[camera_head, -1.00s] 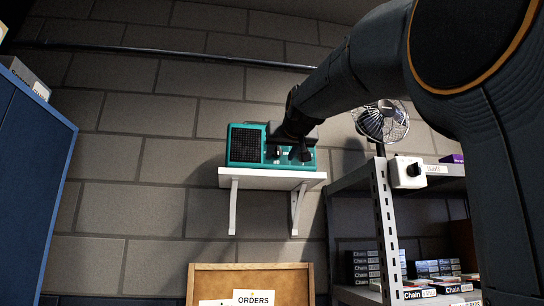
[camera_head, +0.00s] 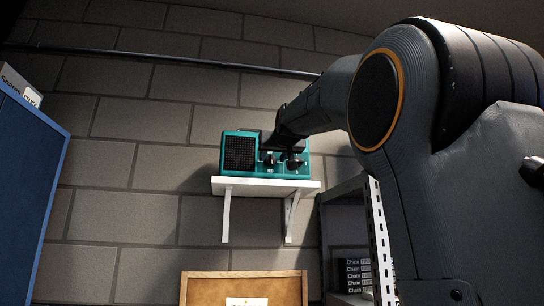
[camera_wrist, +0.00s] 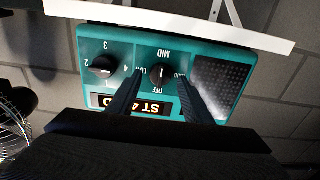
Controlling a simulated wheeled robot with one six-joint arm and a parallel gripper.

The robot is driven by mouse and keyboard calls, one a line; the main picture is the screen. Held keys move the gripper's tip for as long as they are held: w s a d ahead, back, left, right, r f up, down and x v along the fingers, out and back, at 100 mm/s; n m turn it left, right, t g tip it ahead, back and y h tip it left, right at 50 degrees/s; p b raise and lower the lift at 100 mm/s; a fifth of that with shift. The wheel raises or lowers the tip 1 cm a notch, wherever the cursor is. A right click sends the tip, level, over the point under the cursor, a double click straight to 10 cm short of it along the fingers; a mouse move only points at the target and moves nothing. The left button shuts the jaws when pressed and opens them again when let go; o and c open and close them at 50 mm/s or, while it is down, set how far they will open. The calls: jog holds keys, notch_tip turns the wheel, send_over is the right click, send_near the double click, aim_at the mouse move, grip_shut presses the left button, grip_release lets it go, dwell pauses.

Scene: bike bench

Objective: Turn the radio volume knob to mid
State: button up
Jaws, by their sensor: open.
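The teal radio (camera_head: 240,152) stands on a white wall shelf in the head view, its dark speaker grille at the left. In the wrist view it appears upside down. Its black volume knob (camera_wrist: 161,76) sits between a MID label (camera_wrist: 164,53) and an OFF label (camera_wrist: 163,90). A light line shows on the knob; which label it points at is hard to tell. My gripper (camera_wrist: 159,80) is open, with one finger on each side of this knob. Whether the fingers touch it is unclear. In the head view my gripper (camera_head: 270,151) partly hides the radio's front.
A second knob (camera_wrist: 103,67) with numbers around it is beside the volume knob. The white shelf (camera_head: 260,187) is close to the radio's base. A metal rack (camera_head: 345,215) is at the right, a blue cabinet (camera_head: 32,180) at the left, and a corkboard (camera_head: 245,287) below.

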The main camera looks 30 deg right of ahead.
jog(key=c, duration=1.1)
jog(key=shift+o, duration=0.2)
jog(key=shift+m, duration=0.7)
jog(key=o, duration=1.1)
jog(key=shift+c, duration=0.2)
jog(key=b+v, duration=0.2)
jog(key=v, duration=0.5)
jog(key=shift+s+b, duration=0.4)
jog(key=shift+a, duration=0.15)
